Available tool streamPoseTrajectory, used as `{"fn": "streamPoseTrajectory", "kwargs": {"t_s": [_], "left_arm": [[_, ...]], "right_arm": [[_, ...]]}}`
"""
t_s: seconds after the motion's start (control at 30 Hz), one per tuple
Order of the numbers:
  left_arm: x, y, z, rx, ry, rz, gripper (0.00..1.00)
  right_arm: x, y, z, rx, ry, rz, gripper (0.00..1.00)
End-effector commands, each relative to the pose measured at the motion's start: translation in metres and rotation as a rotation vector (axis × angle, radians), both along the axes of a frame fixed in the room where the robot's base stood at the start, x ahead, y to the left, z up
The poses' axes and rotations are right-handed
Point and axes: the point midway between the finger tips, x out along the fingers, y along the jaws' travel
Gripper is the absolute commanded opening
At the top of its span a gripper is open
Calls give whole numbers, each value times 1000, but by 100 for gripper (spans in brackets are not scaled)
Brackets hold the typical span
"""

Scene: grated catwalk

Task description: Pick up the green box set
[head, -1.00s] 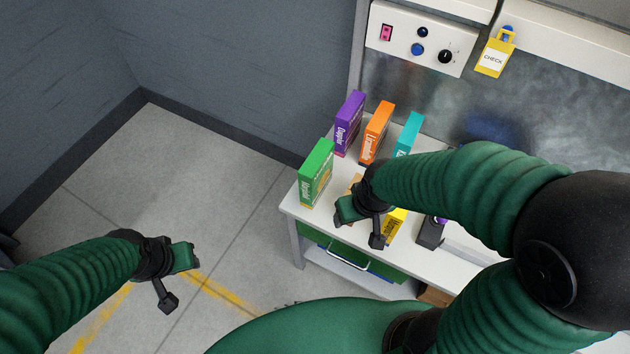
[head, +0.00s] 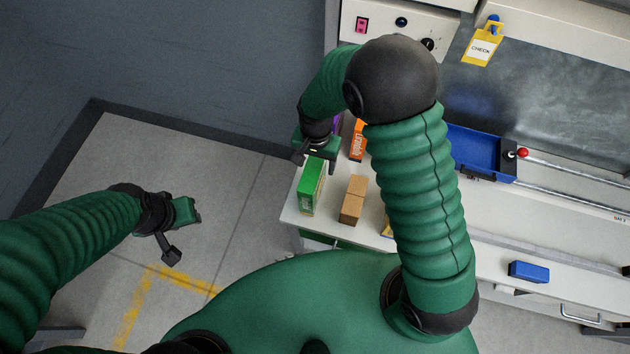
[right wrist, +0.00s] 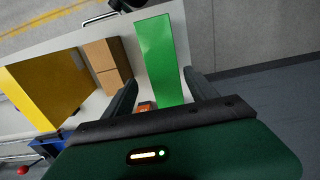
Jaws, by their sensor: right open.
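The green box (head: 311,186) stands upright near the left end of the white table (head: 336,229). In the right wrist view the green box (right wrist: 162,60) lies ahead of the open jaws, roughly in line with the gap between the two dark fingers. I cannot tell whether a finger touches the box. My left gripper (head: 188,213) hangs over the floor at left, away from the table; its jaw opening is unclear.
A brown box (head: 353,200) stands right of the green box. An orange box (head: 358,140) and a mostly hidden purple box are behind. A yellow box (right wrist: 45,88) shows in the wrist view. A blue tray (head: 475,150) and blue block (head: 529,271) lie further right.

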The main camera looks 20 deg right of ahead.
Motion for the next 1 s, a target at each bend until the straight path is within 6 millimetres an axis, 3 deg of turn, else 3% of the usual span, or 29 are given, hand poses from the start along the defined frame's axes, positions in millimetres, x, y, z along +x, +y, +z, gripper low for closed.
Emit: {"fn": "streamPoseTrajectory", "kwargs": {"t_s": [0.17, 0.4, 0.67, 1.0], "left_arm": [[0, 0, 7, 0, 0, 1, 36], [0, 0, 21, 0, 0, 1, 36], [0, 0, 20, 0, 0, 1, 36], [0, 0, 20, 0, 0, 1, 36]], "right_arm": [[-4, 2, -17, 0, 1, 2, 66], [-8, 4, -57, 1, 0, 3, 66], [-6, 5, -63, 1, -3, 2, 66], [-7, 6, -62, 1, -4, 2, 22]]}}
